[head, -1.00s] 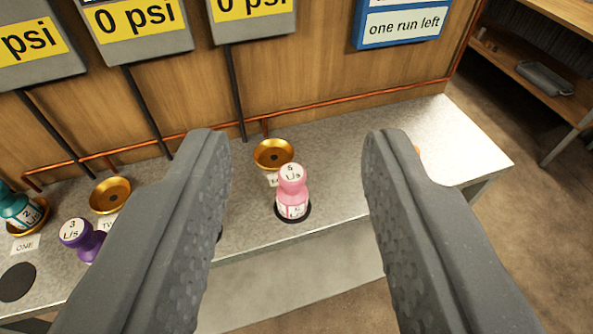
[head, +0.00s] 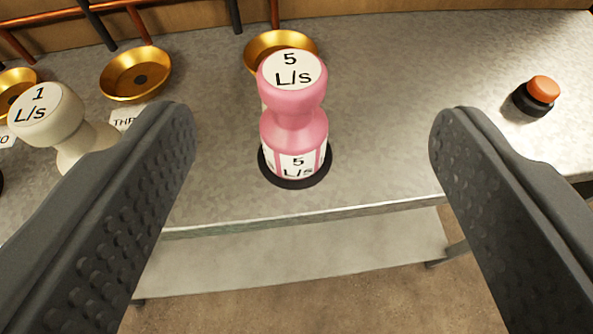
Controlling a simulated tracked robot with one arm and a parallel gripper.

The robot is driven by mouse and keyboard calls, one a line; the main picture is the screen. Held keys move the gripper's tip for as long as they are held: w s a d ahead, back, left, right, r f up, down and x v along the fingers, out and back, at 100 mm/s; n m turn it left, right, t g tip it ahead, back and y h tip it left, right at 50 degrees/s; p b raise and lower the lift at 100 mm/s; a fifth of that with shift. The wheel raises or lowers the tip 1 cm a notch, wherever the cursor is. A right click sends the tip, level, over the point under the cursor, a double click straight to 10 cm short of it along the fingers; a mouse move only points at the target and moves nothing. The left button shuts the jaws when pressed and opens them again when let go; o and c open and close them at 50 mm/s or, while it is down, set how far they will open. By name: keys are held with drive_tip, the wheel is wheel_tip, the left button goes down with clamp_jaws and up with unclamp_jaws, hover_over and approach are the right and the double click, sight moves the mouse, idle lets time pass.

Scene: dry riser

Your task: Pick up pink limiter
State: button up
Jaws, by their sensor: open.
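The pink limiter (head: 294,128) stands upright on a black disc (head: 293,180) near the front edge of the grey bench. Its top and its side label both read "5 L/s". My gripper (head: 315,112) is open and empty. Its two dark fingers reach in from the left and right, with the limiter between them in the picture, slightly left of the middle. Neither finger touches the limiter.
A white "1 L/s" limiter (head: 62,125) stands close beside the left finger, partly hidden by it. Gold cups (head: 136,75) line the back, one directly behind the pink limiter. An orange button (head: 541,92) sits at right on the bench (head: 400,90), with clear surface around it.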

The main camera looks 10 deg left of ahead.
sight(293, 70)
drive_tip(key=w+f, duration=0.2)
drive_tip(key=w+a+f, duration=0.1)
drive_tip(key=w+f, duration=0.1)
drive_tip(key=w+f+b, duration=0.1)
drive_tip(key=w+f, duration=0.1)
drive_tip(key=w, duration=0.1)
drive_tip(key=shift+w+a+f, duration=0.1)
drive_tip(key=shift+a, duration=0.2)
drive_tip(key=shift+a+b+x, duration=0.15)
drive_tip(key=shift+b+x, duration=0.35)
drive_tip(key=shift+x, duration=0.9)
drive_tip(key=shift+a+b+x, duration=0.15)
drive_tip(key=shift+b+x, duration=0.35)
drive_tip(key=shift+x, duration=0.85)
drive_tip(key=shift+w+f, duration=0.1)
drive_tip(key=shift+w, duration=0.05)
clamp_jaws()
